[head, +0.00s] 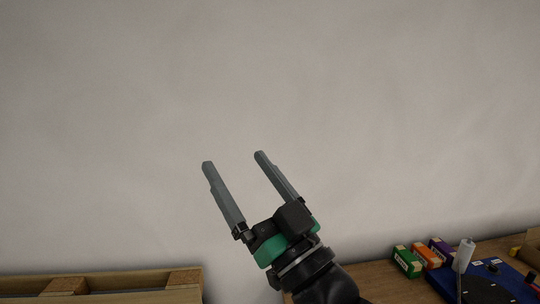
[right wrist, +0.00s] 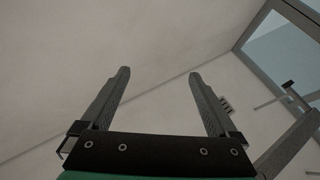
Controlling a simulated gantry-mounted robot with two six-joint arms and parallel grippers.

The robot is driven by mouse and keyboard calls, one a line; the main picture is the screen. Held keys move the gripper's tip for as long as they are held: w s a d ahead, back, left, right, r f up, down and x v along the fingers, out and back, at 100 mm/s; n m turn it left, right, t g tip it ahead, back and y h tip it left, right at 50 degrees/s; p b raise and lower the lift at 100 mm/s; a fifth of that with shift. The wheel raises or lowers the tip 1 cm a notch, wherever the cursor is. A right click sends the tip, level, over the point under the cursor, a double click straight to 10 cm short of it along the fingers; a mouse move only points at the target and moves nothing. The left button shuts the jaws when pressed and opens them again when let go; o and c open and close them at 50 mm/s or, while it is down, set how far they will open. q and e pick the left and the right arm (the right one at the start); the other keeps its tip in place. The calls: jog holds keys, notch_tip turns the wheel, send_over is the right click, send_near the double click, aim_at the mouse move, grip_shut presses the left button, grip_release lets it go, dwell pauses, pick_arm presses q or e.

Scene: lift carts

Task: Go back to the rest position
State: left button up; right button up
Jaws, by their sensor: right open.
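My right gripper (head: 233,159) is raised in the lower middle of the head view, pointing up and to the left against the plain wall. Its two grey fingers are spread apart with nothing between them. In the right wrist view the gripper (right wrist: 159,74) also shows open and empty, with pale wall beyond the fingertips. My left gripper is not in the head view.
A wooden pallet (head: 120,283) lies at the lower left. A wooden table (head: 385,278) at the lower right holds small green, orange and purple boxes (head: 424,257), a blue board (head: 497,281) and a white cylinder (head: 463,255). A window (right wrist: 285,45) shows at the right wrist view's upper right.

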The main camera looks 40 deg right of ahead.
jog(key=s+a+r+n+t+y, duration=0.2)
jog(key=s+a+r+t+y, duration=0.15)
jog(key=s+r, duration=0.45)
pick_arm(q)
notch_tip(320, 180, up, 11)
jog(key=p, duration=1.1)
pick_arm(e)
notch_tip(320, 180, up, 9)
jog(key=s, duration=0.2)
jog(key=shift+a+h, duration=0.25)
jog(key=shift+h, duration=0.1)
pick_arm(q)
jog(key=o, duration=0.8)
